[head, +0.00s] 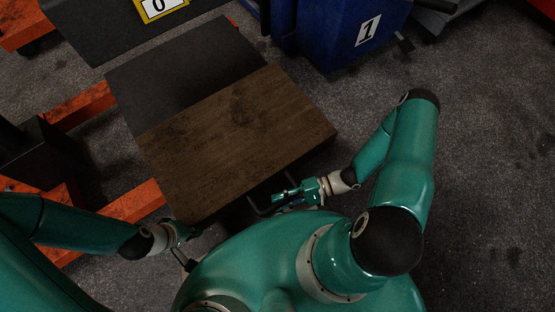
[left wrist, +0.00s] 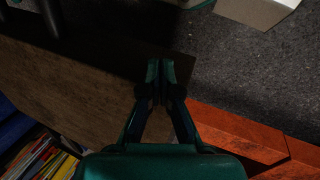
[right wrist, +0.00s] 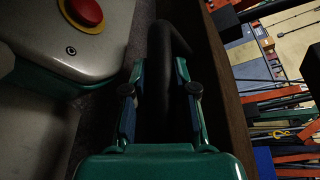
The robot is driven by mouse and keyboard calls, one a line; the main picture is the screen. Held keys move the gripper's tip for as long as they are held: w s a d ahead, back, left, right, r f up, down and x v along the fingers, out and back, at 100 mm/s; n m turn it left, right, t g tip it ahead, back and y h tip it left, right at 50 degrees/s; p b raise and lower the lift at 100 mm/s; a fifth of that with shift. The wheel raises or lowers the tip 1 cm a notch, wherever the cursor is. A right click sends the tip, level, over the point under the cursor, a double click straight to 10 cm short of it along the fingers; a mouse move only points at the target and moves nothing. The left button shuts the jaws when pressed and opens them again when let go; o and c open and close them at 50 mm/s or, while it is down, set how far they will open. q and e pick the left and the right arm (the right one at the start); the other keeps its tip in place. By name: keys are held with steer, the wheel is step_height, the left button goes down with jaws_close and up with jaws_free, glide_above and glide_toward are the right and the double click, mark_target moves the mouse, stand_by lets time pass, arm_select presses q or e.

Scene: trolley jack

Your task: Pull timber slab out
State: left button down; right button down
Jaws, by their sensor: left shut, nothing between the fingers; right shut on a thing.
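The brown timber slab (head: 240,125) lies flat in the middle of the head view, with a dark grey panel (head: 185,65) adjoining its far side. A black bar handle (head: 262,208) sits at its near edge. My right gripper (head: 285,196) is shut on this handle, whose dark bar shows between the fingers in the right wrist view (right wrist: 165,65). My left gripper (head: 190,234) is by the slab's near left corner, shut and empty. In the left wrist view its fingertips (left wrist: 161,72) are together over the slab's edge (left wrist: 85,85).
Orange beams (head: 135,203) run along the left of the slab. A blue bin (head: 340,35) marked 1 stands at the back right. A yellow-framed 0 plate (head: 160,8) is at the back. Grey floor (head: 490,170) is open at the right.

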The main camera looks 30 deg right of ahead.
steer(key=c, duration=1)
jaws_free()
steer(key=shift+w+d, duration=0.1)
steer(key=shift+w, duration=0.15)
steer(key=shift+o, duration=0.4)
steer(key=shift+s, duration=0.1)
steer(key=v, duration=1.2)
steer(key=shift+f, duration=0.1)
